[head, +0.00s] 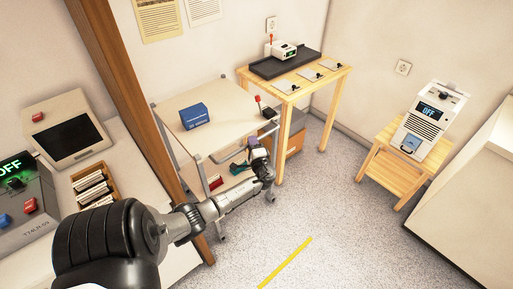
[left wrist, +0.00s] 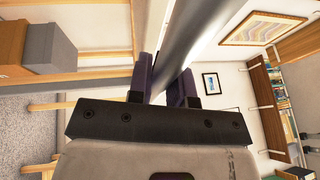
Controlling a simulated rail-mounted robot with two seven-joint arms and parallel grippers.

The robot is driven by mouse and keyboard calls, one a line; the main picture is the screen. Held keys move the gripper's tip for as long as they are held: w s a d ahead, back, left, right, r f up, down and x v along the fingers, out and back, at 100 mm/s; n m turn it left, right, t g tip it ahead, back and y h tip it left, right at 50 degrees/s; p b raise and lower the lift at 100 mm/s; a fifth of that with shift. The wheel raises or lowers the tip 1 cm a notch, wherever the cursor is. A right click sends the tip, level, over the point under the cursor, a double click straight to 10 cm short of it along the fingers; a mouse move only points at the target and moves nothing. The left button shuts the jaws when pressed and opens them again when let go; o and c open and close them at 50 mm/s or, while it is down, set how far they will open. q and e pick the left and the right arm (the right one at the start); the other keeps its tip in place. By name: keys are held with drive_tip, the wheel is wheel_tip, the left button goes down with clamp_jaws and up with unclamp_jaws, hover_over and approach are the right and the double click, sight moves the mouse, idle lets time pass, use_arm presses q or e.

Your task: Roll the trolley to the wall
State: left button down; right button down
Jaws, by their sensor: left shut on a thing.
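The trolley (head: 222,107) stands in the middle of the head view, with a pale top shelf, a lower shelf and grey metal posts. It is close to the back wall (head: 235,35) and beside the wooden table. My left gripper (head: 254,146) is at the trolley's near right side. In the left wrist view, its dark fingers (left wrist: 166,82) are shut on the trolley's grey metal bar (left wrist: 194,38). My arm hides part of the trolley's lower right side. My right gripper is in neither view.
A blue box (head: 194,117) sits on the trolley's top. A wooden table (head: 331,79) with a black tray stands to its right. A wooden post (head: 122,82) and a counter are at left. A small stand (head: 386,170) is at right. Speckled floor with a yellow stripe (head: 286,262) is open in front.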

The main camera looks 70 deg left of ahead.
use_arm(q)
drive_tip(key=shift+s+f, duration=0.1)
drive_tip(key=shift+f, duration=0.05)
drive_tip(key=c, duration=1.4)
unclamp_jaws()
drive_tip(key=shift+a, duration=0.1)
drive_tip(key=o, duration=0.3)
drive_tip(key=shift+a, duration=0.15)
drive_tip(key=shift+d, duration=0.65)
drive_tip(key=shift+s+d+f+p, duration=0.1)
drive_tip(key=shift+d+f+p, duration=0.3)
drive_tip(key=shift+d, duration=1.7)
drive_tip(key=shift+s+d+f+p, duration=0.1)
drive_tip(key=shift+d+f+p, duration=0.25)
drive_tip(key=shift+d, duration=1.7)
drive_tip(key=shift+s+d+f+p, duration=0.1)
drive_tip(key=shift+d+f+p, duration=0.3)
drive_tip(key=shift+d, duration=1.7)
